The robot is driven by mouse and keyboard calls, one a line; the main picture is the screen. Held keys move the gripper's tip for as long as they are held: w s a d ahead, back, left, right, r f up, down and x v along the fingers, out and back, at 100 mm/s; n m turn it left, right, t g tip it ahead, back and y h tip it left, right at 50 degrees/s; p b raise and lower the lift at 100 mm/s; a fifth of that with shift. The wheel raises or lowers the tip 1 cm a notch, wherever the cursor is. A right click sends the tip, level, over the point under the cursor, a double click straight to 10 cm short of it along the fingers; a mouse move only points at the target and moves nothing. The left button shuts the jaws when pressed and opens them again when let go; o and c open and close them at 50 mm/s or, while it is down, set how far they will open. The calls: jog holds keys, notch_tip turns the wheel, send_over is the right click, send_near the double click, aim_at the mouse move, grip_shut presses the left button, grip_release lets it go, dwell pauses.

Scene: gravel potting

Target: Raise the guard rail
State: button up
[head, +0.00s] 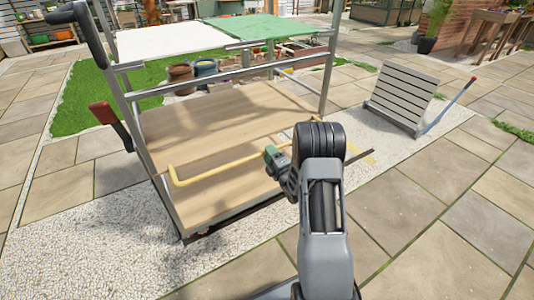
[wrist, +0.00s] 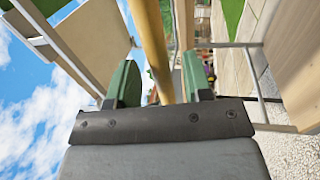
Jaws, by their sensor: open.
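The guard rail is a yellow bar with bent ends (head: 212,170) on the near side of a grey-framed trolley (head: 222,75). It sits low, in front of the wooden shelves. My gripper (head: 271,154), with green fingers, is at the rail's right part in the head view. In the wrist view the rail (wrist: 150,45) runs between the two spread fingers of my gripper (wrist: 160,80), one on either side. The jaws do not look closed on it. My arm hides part of the rail's right end.
The trolley has a red-handled lever (head: 110,118) at its left and white and green panels (head: 262,27) on top. A slatted panel (head: 403,92) with a red-gripped bar (head: 450,105) stands to the right. Paving at the front right is clear.

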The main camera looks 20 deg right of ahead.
jog(key=shift+x, duration=1)
jog(key=shift+s, duration=0.1)
grip_shut()
